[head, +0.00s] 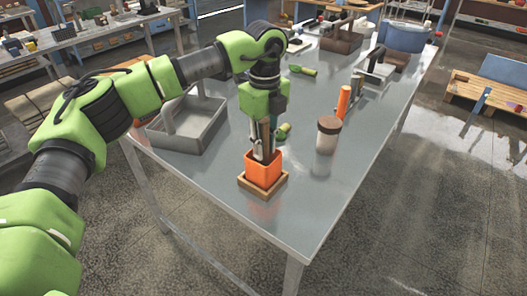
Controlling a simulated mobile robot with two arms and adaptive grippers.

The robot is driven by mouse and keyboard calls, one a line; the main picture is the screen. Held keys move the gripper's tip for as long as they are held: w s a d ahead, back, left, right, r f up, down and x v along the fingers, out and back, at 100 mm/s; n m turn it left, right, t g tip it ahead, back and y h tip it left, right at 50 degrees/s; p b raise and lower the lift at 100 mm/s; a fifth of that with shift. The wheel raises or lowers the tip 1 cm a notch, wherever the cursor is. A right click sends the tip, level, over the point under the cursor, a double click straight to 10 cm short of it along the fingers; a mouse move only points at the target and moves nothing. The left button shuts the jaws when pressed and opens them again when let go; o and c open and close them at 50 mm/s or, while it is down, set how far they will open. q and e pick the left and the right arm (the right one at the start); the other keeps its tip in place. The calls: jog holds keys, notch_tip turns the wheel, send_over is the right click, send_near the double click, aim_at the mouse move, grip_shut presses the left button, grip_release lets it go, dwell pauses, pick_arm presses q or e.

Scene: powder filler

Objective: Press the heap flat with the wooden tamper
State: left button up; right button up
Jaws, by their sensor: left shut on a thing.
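An orange square container (263,170) stands in a shallow wooden tray (263,187) near the table's front corner. My left gripper (264,150) points straight down at the container's mouth. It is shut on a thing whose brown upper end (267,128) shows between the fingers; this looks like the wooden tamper. The tamper's lower end and the heap are hidden inside the container and behind the fingers. My right gripper is not in view.
A jar with a brown lid (327,135) and an orange-handled tool (344,101) stand to the right. A grey caddy (188,122) is at the left. Green-handled tools (303,70) lie behind. The metal table's (310,195) front right is clear.

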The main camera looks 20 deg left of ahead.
aim_at(264, 121)
pick_arm(q)
jog(key=shift+r+p, duration=2.6)
jog(key=shift+r, duration=1.95)
jog(key=shift+f, duration=0.2)
jog(key=shift+f+b, duration=3.35)
jog(key=shift+f, duration=1.45)
jog(key=shift+r, duration=0.15)
jog(key=shift+r+p, duration=3.1)
jog(key=shift+r, duration=1.75)
